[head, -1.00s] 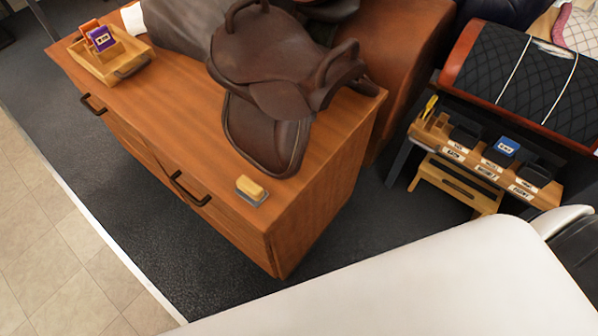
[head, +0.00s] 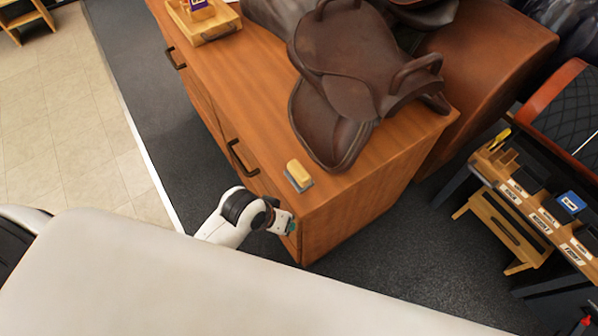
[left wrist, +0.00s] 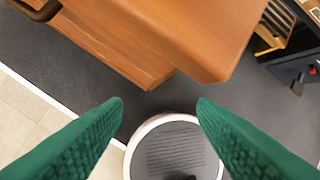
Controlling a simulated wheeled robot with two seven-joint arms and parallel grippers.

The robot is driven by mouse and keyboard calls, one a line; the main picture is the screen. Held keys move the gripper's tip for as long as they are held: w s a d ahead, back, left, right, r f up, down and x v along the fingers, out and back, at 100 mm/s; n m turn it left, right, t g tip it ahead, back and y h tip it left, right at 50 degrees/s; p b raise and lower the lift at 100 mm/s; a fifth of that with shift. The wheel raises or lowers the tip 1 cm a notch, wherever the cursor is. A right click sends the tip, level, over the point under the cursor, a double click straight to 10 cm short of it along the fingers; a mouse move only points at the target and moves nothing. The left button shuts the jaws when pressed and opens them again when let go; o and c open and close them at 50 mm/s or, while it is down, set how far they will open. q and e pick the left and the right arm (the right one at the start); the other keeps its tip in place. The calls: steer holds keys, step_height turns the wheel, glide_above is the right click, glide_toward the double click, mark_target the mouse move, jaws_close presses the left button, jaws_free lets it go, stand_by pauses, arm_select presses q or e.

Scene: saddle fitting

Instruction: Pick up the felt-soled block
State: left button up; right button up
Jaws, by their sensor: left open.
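A small yellow block with a grey sole (head: 299,173), which looks like the felt-soled block, rests on the near corner of the wooden cabinet top (head: 245,100). My left gripper (head: 288,226) is in front of the cabinet's near end, close to the block in the picture but apart from it. In the left wrist view its two green fingers (left wrist: 161,104) are wide apart with nothing between them. My right gripper is not in view.
A brown saddle (head: 345,75) lies on the cabinet just behind the block. A wooden tray (head: 205,28) stands at the cabinet's far left. A dark handle (head: 240,158) juts from the cabinet front. A wooden rack (head: 530,200) with labelled slots stands at right.

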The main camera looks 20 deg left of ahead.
arm_select(q)
steer(key=w+d+r+n+h, duration=0.1)
steer(key=d+r, duration=0.2)
steer(key=r, duration=0.3)
steer(key=w+d+r+h, duration=0.1)
steer(key=w+d+r, duration=0.1)
steer(key=d+r, duration=0.3)
step_height(320, 180, up, 4)
steer(key=r+n+g+y, duration=0.1)
steer(key=n+g+y, duration=0.25)
steer(key=n, duration=0.65)
glide_above(299, 170)
steer(key=shift+y, duration=0.25)
steer(key=f, duration=0.6)
steer(key=shift+w+a+f, duration=0.1)
steer(key=shift+w+f, duration=0.1)
steer(key=shift+w, duration=0.05)
steer(key=shift+s+f+p, duration=0.2)
steer(key=shift+f+p, duration=0.2)
steer(key=shift+f, duration=2.35)
steer(key=shift+c, duration=0.4)
steer(key=c, duration=1)
